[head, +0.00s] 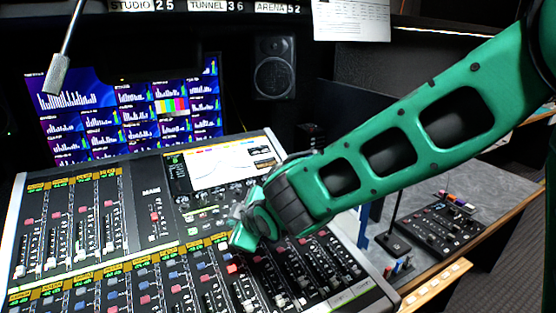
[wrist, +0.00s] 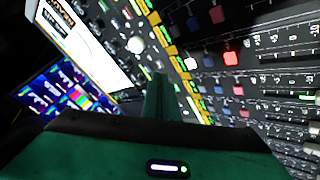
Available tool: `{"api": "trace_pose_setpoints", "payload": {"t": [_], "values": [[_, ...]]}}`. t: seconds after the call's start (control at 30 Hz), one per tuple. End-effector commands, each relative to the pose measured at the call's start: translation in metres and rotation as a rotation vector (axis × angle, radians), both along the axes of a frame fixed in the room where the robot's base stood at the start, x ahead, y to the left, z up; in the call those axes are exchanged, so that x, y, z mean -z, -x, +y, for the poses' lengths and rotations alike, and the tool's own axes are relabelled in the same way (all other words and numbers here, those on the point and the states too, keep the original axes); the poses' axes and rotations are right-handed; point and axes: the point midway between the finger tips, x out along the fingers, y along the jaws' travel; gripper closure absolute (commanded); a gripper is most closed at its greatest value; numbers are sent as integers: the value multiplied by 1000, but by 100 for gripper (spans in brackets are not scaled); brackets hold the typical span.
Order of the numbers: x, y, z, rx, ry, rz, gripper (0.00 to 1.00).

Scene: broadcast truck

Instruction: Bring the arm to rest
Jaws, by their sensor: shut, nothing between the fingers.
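My green arm (head: 400,135) reaches in from the upper right of the head view, over the mixing console (head: 130,180). My gripper (head: 243,240) is low over the middle of the console, just below its screen (head: 225,165). In the wrist view the gripper (wrist: 158,85) shows as a narrow dark green shape, its fingers together with nothing between them. Console buttons, one lit red (wrist: 230,58), lie close beyond the fingers. I cannot tell whether the fingertips touch the console.
A bank of monitors (head: 130,110) stands behind the console. A black speaker (head: 274,68) is at the back. On the right, a small control panel (head: 432,225) and a thin upright stalk (head: 394,210) stand on the grey desk. A metal-tipped rod (head: 58,75) hangs at upper left.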

Motion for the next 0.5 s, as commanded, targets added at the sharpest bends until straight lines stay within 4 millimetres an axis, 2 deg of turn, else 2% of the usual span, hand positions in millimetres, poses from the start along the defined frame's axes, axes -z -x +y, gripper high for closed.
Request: {"api": "trace_pose_setpoints", "payload": {"t": [0.1,0.27,0.3,0.37,0.5], "values": [[-4,-23,-61,129,21,51,100],[-8,-42,-165,360,40,155,100],[-9,-43,-191,419,42,184,100],[-11,-42,-230,511,41,227,100],[-14,-25,-321,735,26,335,100]]}}
